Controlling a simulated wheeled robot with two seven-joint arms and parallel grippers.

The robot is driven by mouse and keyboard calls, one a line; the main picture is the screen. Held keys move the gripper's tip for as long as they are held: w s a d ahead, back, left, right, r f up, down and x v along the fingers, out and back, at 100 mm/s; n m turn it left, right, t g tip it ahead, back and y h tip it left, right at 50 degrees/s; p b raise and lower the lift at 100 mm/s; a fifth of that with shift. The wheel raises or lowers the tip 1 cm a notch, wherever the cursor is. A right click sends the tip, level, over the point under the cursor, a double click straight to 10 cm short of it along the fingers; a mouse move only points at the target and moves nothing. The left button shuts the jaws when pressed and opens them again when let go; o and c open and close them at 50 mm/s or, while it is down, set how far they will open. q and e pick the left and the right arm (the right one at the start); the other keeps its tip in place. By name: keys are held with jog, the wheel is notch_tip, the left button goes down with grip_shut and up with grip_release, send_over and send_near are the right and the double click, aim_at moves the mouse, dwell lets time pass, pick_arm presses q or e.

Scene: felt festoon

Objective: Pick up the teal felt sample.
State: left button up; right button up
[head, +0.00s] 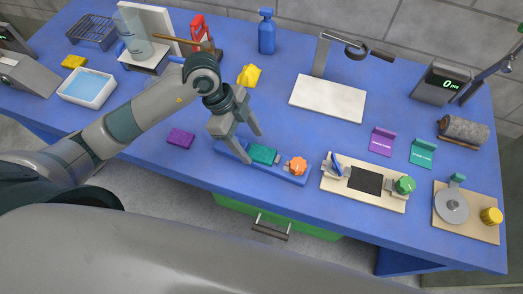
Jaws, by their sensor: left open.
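The teal felt sample (263,155) is a small textured block. It lies in the blue holder (284,176) near the table's front edge, between grey end pieces, with an orange knob (297,166) to its right. My left gripper (251,148) is open above the holder, its fingers pointing down. One fingertip is just left of the sample and the other is behind it in the picture. I cannot tell whether a finger touches the sample. My right gripper is not in view.
A purple felt block (181,139) lies left of the holder. A fixture with a green knob (404,185) stands to the right. A yellow object (249,76) is behind my gripper. A white board with a stand (328,98) is at the back. Open blue tabletop (310,136) lies between.

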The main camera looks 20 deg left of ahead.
pick_arm(q)
jog(key=shift+x, duration=1.5)
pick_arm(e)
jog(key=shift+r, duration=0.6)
pick_arm(q)
jog(key=shift+r, duration=0.1)
jog(key=c, duration=1.1)
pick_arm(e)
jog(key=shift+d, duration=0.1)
pick_arm(q)
jog(key=shift+r, duration=0.1)
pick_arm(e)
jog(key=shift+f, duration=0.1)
pick_arm(q)
jog(key=shift+w+r, duration=0.1)
jog(key=shift+r, duration=0.5)
notch_tip(320, 180, up, 2)
jog(key=shift+r+b, duration=0.2)
jog(key=shift+b, duration=0.45)
jog(key=shift+s+d+r+b, duration=0.2)
jog(key=shift+s+d+r, duration=0.95)
jog(key=shift+d, duration=0.5)
jog(key=shift+s+d+r+b, duration=0.15)
jog(key=shift+s+d+r, duration=1)
jog(key=shift+d, duration=0.5)
jog(key=shift+s+d+r+b, duration=0.2)
jog(key=shift+s+d+r, duration=0.7)
jog(key=shift+d+r, duration=0.55)
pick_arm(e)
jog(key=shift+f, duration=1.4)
